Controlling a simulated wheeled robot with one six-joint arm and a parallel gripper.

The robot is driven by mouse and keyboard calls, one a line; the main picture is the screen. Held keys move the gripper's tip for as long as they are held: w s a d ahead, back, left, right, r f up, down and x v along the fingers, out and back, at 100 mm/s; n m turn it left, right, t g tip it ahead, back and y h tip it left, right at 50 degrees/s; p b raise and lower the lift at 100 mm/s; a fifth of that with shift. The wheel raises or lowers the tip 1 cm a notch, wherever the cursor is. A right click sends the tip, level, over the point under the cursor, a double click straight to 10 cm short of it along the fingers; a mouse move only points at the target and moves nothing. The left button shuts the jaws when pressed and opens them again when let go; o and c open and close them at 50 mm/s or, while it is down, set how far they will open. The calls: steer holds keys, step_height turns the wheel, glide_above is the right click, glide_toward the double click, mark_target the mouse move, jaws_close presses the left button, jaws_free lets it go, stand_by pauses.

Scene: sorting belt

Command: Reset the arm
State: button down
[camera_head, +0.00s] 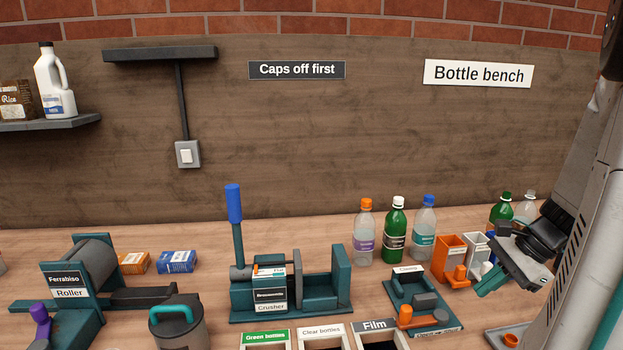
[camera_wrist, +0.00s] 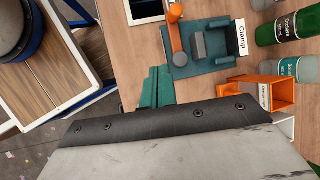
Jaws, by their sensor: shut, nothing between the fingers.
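My gripper (camera_head: 487,283) is at the right side of the head view, with its teal fingers pointing down and left above the bench. It is shut and empty. In the wrist view the teal fingers (camera_wrist: 156,88) show beyond the dark edge of my wrist, apart from the clamp (camera_wrist: 205,45). In the head view the clamp (camera_head: 421,300) lies to the left of my gripper. My arm comes in from the right edge and hides part of the bench behind it.
An orange bin (camera_head: 452,258) stands close to my gripper. Several bottles, such as the green bottle (camera_head: 395,232), stand along the back. The crusher (camera_head: 290,297) and the roller (camera_head: 75,280) are further left. Free bench (camera_head: 205,262) shows between roller and crusher.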

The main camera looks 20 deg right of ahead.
steer(key=s+a+r+n+g+h, duration=0.1)
steer(key=a+r+n, duration=0.2)
steer(key=a+n, duration=0.4)
steer(key=s+a+r+n+h, duration=0.2)
steer(key=a+n, duration=0.5)
steer(key=a, duration=0.4)
steer(key=s+a+r+n+g+h, duration=0.1)
steer(key=a+r+n, duration=0.3)
steer(key=a, duration=0.5)
steer(key=n, duration=0.2)
steer(key=shift+s+r+n+g+h, duration=0.25)
steer(key=shift+r+n+g+h, duration=0.05)
steer(key=shift+r+n+h, duration=0.1)
steer(key=shift+d, duration=0.15)
